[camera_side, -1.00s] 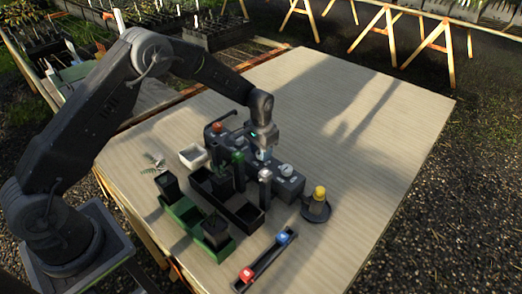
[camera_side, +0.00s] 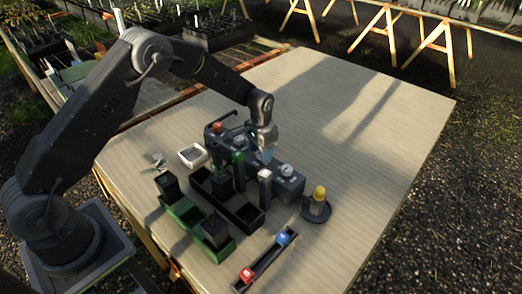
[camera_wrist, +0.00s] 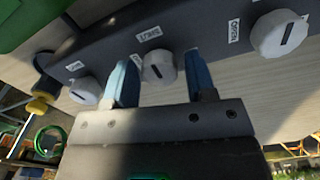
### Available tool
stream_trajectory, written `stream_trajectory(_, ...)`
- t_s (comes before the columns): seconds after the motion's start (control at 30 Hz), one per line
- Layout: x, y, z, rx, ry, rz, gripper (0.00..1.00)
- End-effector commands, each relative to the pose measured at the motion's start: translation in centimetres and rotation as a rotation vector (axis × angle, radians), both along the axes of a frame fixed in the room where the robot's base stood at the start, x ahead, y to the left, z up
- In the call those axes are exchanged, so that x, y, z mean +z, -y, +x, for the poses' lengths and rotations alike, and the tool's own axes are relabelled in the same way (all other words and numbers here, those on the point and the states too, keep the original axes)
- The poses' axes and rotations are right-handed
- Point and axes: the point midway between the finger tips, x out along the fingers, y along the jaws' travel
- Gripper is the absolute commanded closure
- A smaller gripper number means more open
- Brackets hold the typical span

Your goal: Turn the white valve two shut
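A dark valve block carries white round knobs with a dark line on each. In the wrist view I see a left knob (camera_wrist: 84,91), a middle knob (camera_wrist: 158,68) and a right knob (camera_wrist: 279,35). Small white labels sit beside them; the right one reads OPEN, and I cannot make out valve numbers. My gripper (camera_wrist: 163,82) has its two blue fingers apart, one on either side of the middle knob, with a narrow gap showing at the right. Its line runs nearly straight away from me. In the side view my gripper (camera_side: 267,155) is over the block (camera_side: 291,187), hiding part of it.
A yellow-topped piece on a round black base (camera_side: 316,212) stands right of the block. A black strip with red and blue pieces (camera_side: 262,262) lies in front. Black containers and a green tray (camera_side: 185,213) stand to the left. The table's right and far parts are clear.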

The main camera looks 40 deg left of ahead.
Motion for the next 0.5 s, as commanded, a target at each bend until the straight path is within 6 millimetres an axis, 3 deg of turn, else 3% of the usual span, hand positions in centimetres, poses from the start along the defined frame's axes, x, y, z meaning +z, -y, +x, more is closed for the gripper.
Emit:
stream_trajectory(0.1, 0.0, 0.0, 0.0, 0.001, 0.0, 0.0, 0.39)
stream_trajectory(0.33, 0.1, 0.0, 0.0, 0.002, 0.0, 0.0, 0.39)
stream_trajectory(0.5, 1.5, 0.0, 0.0, 0.002, 0.001, 0.0, 0.39)
